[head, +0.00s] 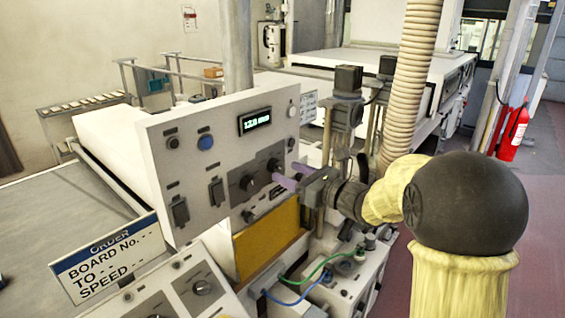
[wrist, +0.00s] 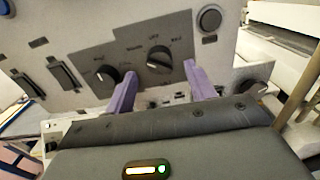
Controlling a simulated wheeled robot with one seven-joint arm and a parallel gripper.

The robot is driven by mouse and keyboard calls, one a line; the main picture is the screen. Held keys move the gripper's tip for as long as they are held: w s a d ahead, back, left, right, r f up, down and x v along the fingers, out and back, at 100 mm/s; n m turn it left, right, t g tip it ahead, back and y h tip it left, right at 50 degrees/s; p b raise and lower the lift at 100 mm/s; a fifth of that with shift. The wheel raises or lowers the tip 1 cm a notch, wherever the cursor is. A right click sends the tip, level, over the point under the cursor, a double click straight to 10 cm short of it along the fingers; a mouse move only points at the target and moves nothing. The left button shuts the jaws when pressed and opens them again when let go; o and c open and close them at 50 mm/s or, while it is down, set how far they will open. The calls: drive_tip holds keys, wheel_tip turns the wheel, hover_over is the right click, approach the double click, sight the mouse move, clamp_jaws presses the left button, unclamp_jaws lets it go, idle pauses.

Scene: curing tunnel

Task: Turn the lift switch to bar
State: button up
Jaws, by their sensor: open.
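A dark rotary knob (wrist: 159,60) sits on a grey plate on the white control panel; the small lettering above it is blurred but seems to read LIFT. In the head view this knob (head: 273,165) is right of a second one. Its pointer direction is too small to tell surely. My gripper (wrist: 159,70) is open, with its purple fingers to the left and right of the knob in the wrist view, apart from it. In the head view my gripper (head: 287,175) is close in front of the panel's lower right part.
A second knob (wrist: 107,75) is just left of my left finger. The panel also bears a lit display (head: 255,121), a blue button (head: 206,142) and rocker switches (head: 180,211). An order sign (head: 108,257) stands at lower left; a yellow plate (head: 266,240) is below.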

sight(282, 170)
drive_tip(key=shift+p+x, duration=0.45)
drive_tip(key=shift+x, duration=1.15)
drive_tip(key=c, duration=1)
